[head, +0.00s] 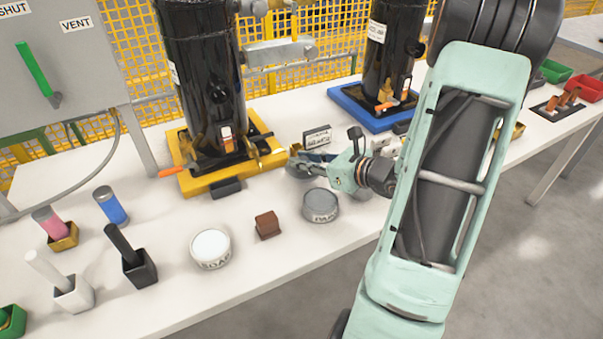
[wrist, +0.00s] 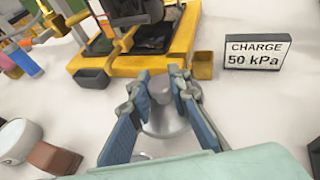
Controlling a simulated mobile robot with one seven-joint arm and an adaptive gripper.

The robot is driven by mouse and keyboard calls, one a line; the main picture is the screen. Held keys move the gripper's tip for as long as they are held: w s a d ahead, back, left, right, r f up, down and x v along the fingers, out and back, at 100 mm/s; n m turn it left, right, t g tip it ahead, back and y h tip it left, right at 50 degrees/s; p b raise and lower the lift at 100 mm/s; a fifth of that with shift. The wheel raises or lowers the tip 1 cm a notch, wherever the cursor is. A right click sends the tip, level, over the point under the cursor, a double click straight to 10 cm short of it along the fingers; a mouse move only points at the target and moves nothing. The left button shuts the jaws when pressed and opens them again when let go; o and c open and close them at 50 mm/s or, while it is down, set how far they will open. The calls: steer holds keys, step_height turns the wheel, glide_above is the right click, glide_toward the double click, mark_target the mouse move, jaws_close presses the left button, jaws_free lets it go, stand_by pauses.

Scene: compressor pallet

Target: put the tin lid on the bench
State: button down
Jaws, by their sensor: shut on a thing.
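The tin lid (wrist: 165,122) is a grey disc with a knob on top. In the wrist view my gripper (wrist: 163,92) has its two blue fingers closed on the knob. In the head view my gripper (head: 318,160) is over the bench (head: 280,262), in front of the yellow pallet, and part of the lid (head: 297,172) shows below the fingers. A grey labelled tin (head: 320,207) stands just in front of the lid. I cannot tell whether the lid touches the bench.
A brown block (head: 267,225) and a white round tin (head: 210,246) stand to the left. The yellow pallet (head: 225,180) bears a black compressor (head: 205,70). A CHARGE 50 kPa sign (wrist: 257,52) stands at right in the wrist view.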

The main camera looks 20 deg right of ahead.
mark_target(302, 171)
steer(key=shift+w+f, duration=0.4)
steer(key=shift+f, duration=0.1)
steer(key=shift+f+b, duration=0.6)
steer(key=shift+f, duration=0.95)
steer(key=shift+f, duration=0.2)
steer(key=c, duration=1.8)
jaws_free()
steer(key=shift+r, duration=0.15)
steer(key=shift+r, duration=0.2)
steer(key=p+v, duration=0.2)
steer(key=v, duration=1)
steer(key=shift+d+f, duration=0.1)
